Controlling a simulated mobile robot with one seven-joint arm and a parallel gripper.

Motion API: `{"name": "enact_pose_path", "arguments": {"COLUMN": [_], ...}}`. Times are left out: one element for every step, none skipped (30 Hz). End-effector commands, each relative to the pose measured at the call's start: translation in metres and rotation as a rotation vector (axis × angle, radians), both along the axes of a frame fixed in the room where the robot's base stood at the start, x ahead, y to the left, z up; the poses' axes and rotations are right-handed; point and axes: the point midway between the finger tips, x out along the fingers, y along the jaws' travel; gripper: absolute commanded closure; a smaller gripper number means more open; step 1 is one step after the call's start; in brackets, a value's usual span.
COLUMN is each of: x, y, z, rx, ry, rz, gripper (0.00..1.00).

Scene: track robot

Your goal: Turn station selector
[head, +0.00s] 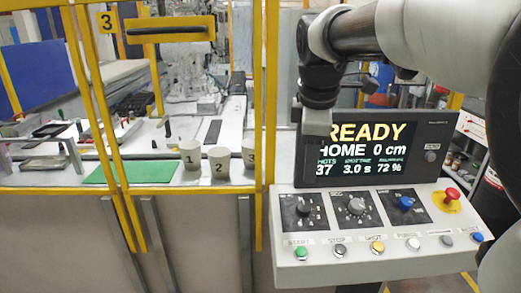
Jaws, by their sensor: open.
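The control panel (374,270) at the right carries three rotary knobs in dark plates: a black knob (304,208) at left, a grey knob (356,206) in the middle and a blue knob (406,203) at right. Their labels are too small to read, so I cannot tell which is the station selector. My gripper (317,131) points down in front of the left edge of the screen (420,160), above the left knob and apart from it. It is open, with nothing seen in it. The screen reads READY, HOME 0 cm, 37, 3.0 s, 72 %.
Below the knobs is a row of push buttons, including a green one (301,252) and a yellow one (377,247). A red mushroom button (452,195) stands at right. Behind yellow fence posts (259,90), numbered cups (219,165) stand by a green mat (130,173).

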Motion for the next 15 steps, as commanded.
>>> {"name": "enact_pose_path", "arguments": {"x": [0.003,0.004,0.005,0.006,0.007,0.008,0.01,0.012,0.014,0.016,0.018,0.021,0.023,0.025,0.027], "y": [0.0,0.0,0.0,-0.001,-0.001,-0.002,-0.002,-0.002,-0.003,-0.003,-0.004,-0.004,-0.005,-0.005,-0.006], "z": [-0.004,-0.005,-0.009,-0.012,-0.017,-0.024,-0.03,-0.036,-0.044,-0.051,-0.057,-0.065,-0.072,-0.078,-0.087], "rx": [-0.006,-0.007,-0.007,-0.007,-0.006,-0.006,-0.005,-0.006,-0.005,-0.006,-0.005,-0.005,-0.005,-0.005,-0.005], "ry": [0.003,0.003,0.003,0.003,0.005,0.005,0.006,0.006,0.006,0.007,0.006,0.006,0.006,0.006,0.006], "rz": [0.013,0.016,0.017,0.016,0.015,0.015,0.014,0.013,0.013,0.012,0.013,0.013,0.012,0.012,0.012], "gripper": [0.49,0.49,0.49,0.49,0.49,0.49,0.49,0.49,0.49,0.49,0.49,0.49,0.49,0.49,0.49]}}
